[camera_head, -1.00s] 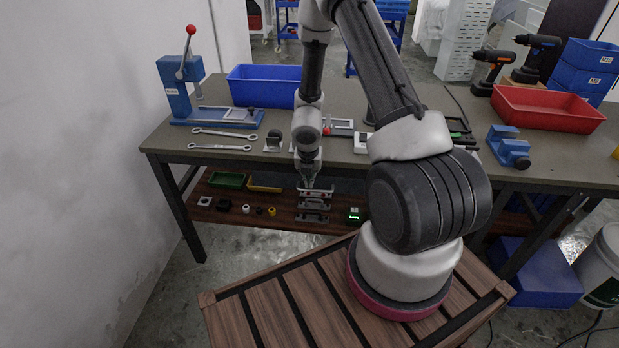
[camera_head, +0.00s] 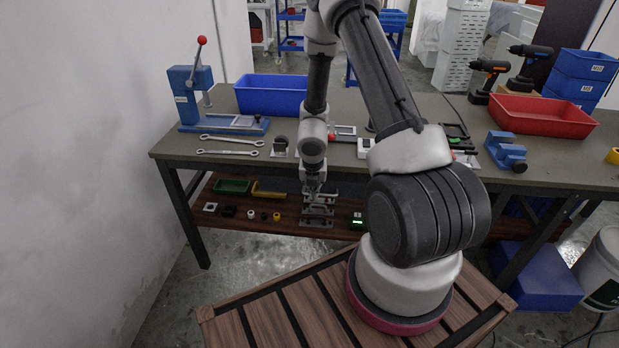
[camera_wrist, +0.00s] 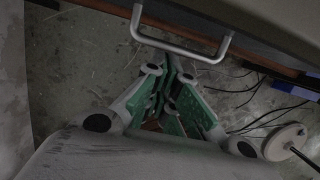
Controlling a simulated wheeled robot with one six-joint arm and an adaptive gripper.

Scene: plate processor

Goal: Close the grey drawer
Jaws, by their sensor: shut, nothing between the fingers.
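A pale bar handle (camera_wrist: 182,45) sticks out from the dark edge of a grey panel (camera_wrist: 265,22) at the top of the wrist view. My gripper (camera_head: 315,196) is at the workbench's front edge in the head view, low, above the lower shelf. In the wrist view, its green-padded fingers (camera_wrist: 172,62) are together and empty, pointing toward the handle. The fingertips appear close to the handle's bar; whether they touch cannot be told. My arm hides part of the bench front.
The workbench (camera_head: 230,172) holds a blue bin (camera_head: 270,95), wrenches (camera_head: 228,152), a blue lever press (camera_head: 190,95) and a red tray (camera_head: 545,115). The lower shelf (camera_head: 285,225) carries small parts and a green tray (camera_head: 232,186). Open floor lies at left.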

